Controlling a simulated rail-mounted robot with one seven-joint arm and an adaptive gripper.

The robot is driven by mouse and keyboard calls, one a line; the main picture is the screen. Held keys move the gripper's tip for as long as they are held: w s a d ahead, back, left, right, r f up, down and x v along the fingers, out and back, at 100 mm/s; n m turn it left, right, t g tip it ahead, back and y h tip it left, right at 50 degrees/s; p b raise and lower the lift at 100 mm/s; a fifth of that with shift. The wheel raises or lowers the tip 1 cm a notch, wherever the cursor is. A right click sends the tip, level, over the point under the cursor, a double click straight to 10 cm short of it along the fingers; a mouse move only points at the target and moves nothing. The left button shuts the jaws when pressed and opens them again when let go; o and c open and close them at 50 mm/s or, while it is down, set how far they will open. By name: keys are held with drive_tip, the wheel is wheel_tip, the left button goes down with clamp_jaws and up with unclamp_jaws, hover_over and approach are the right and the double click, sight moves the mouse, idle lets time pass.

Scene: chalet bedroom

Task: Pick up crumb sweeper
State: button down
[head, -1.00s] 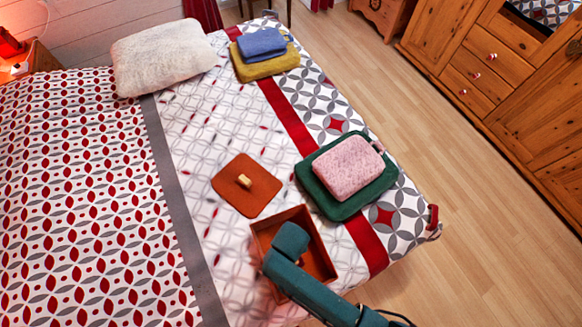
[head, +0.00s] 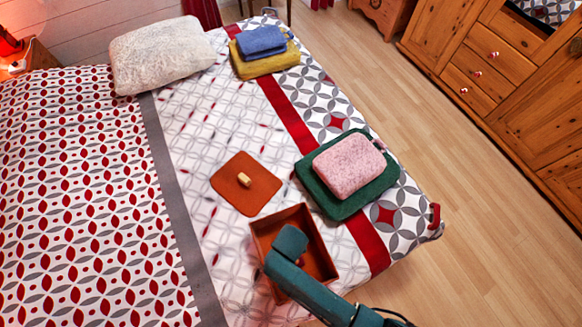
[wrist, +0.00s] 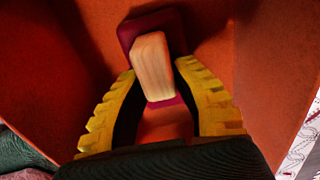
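The crumb sweeper appears to be the piece with a pale wooden handle (wrist: 153,66) and a dark maroon base (wrist: 133,35) in the wrist view. It lies inside an orange-brown open box (head: 262,232), whose inner walls fill most of the wrist view. My gripper (wrist: 155,68) has yellow ribbed fingers on either side of the handle. They are apart, with a narrow gap beside the wood, and no firm grip shows. In the head view my teal arm covers part of the box and hides the gripper and sweeper.
The box stands on a patterned bed (head: 190,130). A flat orange lid with a wooden knob (head: 262,193) lies beside it. A pink cushion-like item (head: 348,165) on a green one (head: 378,187) is close on the right. Folded blue and yellow cloths (head: 262,42) lie farther back.

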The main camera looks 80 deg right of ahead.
idle(0.3)
wheel_tip(320, 180, up, 10)
drive_tip(key=p, duration=0.2)
drive_tip(key=shift+p, duration=0.4)
drive_tip(key=c, duration=1.7)
unclamp_jaws()
clamp_jaws()
